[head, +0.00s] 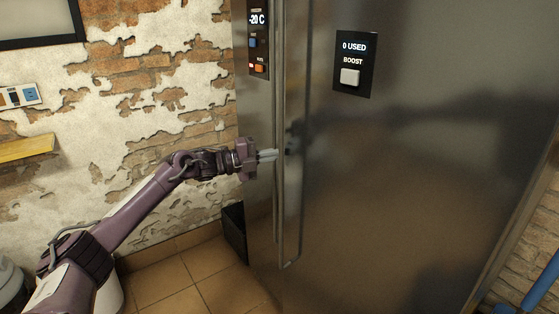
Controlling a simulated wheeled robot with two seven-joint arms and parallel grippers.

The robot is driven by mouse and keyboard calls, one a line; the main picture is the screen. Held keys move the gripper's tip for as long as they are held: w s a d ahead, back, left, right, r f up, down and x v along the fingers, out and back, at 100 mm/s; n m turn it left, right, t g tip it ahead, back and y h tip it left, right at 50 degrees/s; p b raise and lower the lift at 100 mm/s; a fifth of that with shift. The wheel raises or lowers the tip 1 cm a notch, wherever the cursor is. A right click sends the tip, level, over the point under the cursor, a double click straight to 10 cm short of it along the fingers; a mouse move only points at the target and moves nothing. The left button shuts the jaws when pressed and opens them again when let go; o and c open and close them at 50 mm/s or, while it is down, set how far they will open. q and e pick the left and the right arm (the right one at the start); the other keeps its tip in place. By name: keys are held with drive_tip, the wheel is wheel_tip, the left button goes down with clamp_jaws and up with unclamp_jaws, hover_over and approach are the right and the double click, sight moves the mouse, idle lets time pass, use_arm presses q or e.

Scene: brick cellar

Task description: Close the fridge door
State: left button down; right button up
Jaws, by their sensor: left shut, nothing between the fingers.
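The fridge is a tall brushed-steel unit filling the middle and right of the head view. Its door (420,190) carries a dark panel reading "0 USED" and "BOOST" with a pale button. A long vertical handle bar (291,225) runs along the door's left side. I cannot tell from this view whether a gap stands open at the door's edge. My left gripper (268,155) is shut and empty, its fingers pointing right at the handle area. Whether the fingertips touch the steel is unclear. My right gripper is out of view.
A narrow control panel (258,40) reading "-20 C" sits left of the handle. A worn brick and plaster wall (150,90) stands at left, with a wall socket strip (20,96) and yellow ledge (25,149). A blue bar (540,285) shows at lower right.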

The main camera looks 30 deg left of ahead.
use_arm(q)
drive_tip(key=shift+w+d, duration=0.1)
drive_tip(key=shift+w, duration=0.8)
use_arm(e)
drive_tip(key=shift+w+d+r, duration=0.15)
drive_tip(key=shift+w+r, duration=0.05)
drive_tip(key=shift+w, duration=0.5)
